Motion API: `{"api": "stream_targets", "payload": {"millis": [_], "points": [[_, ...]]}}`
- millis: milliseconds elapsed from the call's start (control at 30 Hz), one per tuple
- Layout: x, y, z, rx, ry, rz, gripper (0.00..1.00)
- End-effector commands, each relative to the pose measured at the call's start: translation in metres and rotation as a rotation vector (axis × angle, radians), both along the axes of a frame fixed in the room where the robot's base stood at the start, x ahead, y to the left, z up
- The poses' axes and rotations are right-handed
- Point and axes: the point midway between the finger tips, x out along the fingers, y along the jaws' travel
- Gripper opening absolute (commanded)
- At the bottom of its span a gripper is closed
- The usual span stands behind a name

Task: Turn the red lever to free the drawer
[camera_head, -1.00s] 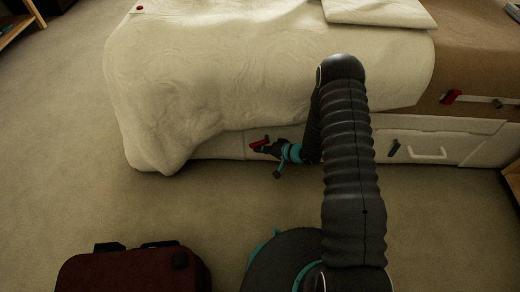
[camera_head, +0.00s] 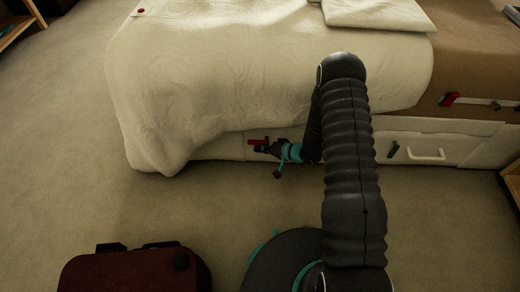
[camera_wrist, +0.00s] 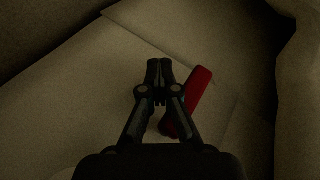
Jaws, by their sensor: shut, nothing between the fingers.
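The red lever (camera_head: 256,142) is on the white drawer front (camera_head: 220,147) under the bed, just below the hanging blanket. It lies about level in the head view. In the wrist view the red lever (camera_wrist: 198,92) runs slantwise, close along the right side of my gripper (camera_wrist: 159,66). My gripper's fingertips are together with nothing between them. In the head view my gripper (camera_head: 265,149) is at the lever's right end, partly covering it. I cannot tell whether the fingers touch the lever.
A second drawer front to the right has a dark green lever (camera_head: 393,149) and a white handle (camera_head: 427,153). A red piece (camera_head: 449,99) sits on a rail above it. A dark red suitcase (camera_head: 130,272) lies on the carpet at the front left. Carpet between is clear.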

Motion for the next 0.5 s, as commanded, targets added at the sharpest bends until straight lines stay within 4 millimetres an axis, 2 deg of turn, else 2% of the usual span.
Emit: {"api": "stream_targets", "payload": {"millis": [33, 167, 500], "points": [[0.005, -0.003, 0.007, 0.005, -0.013, -0.006, 0.00], [0.002, -0.014, 0.013, 0.005, -0.014, -0.012, 0.00], [-0.025, -0.067, 0.040, 0.002, -0.010, -0.011, 0.00]]}}
